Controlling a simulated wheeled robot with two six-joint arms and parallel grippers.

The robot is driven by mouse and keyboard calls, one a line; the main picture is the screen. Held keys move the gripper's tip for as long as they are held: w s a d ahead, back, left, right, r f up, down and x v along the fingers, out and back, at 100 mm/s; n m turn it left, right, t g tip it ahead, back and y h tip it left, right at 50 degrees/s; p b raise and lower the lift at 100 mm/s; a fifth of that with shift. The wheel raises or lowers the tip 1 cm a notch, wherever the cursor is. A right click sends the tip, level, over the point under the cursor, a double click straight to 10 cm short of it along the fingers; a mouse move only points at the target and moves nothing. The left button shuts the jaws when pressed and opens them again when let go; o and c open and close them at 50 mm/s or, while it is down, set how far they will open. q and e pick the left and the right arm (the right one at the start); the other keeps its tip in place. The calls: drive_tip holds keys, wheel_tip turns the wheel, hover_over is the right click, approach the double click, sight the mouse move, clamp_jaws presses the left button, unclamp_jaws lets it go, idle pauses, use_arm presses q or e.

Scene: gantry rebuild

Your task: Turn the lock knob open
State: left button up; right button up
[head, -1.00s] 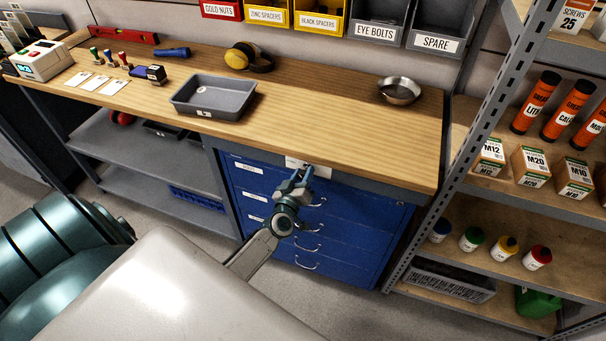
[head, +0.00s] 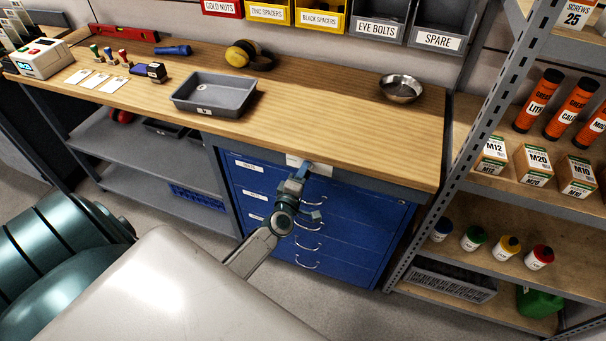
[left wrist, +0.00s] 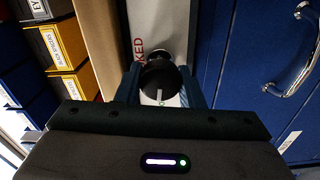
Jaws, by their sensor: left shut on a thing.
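The lock knob (left wrist: 159,78) is black and round with a pale pointer line, in the left wrist view. It sits on a white plate (left wrist: 161,22) bearing red letters that end in "KED". My left gripper (left wrist: 159,84) has one finger on each side of the knob and is shut on it. The pointer line runs toward the gripper's palm. In the head view my left gripper (head: 300,174) is at the top of the blue drawer cabinet (head: 352,222), just under the bench edge, and hides the knob. A bit of the white plate (head: 293,160) shows there. My right gripper is not in view.
The wooden bench top (head: 330,125) overhangs the cabinet. Its drawer handles (head: 308,264) stick out below my gripper. A grey tray (head: 214,95) and a metal bowl (head: 401,88) stand on the bench. A metal shelf unit (head: 478,150) stands at the right.

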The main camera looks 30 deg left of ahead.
use_arm(q)
drive_tip(key=shift+f+n, duration=0.1)
drive_tip(key=shift+n, duration=0.5)
drive_tip(key=o, duration=0.9)
drive_tip(key=shift+o, duration=0.2)
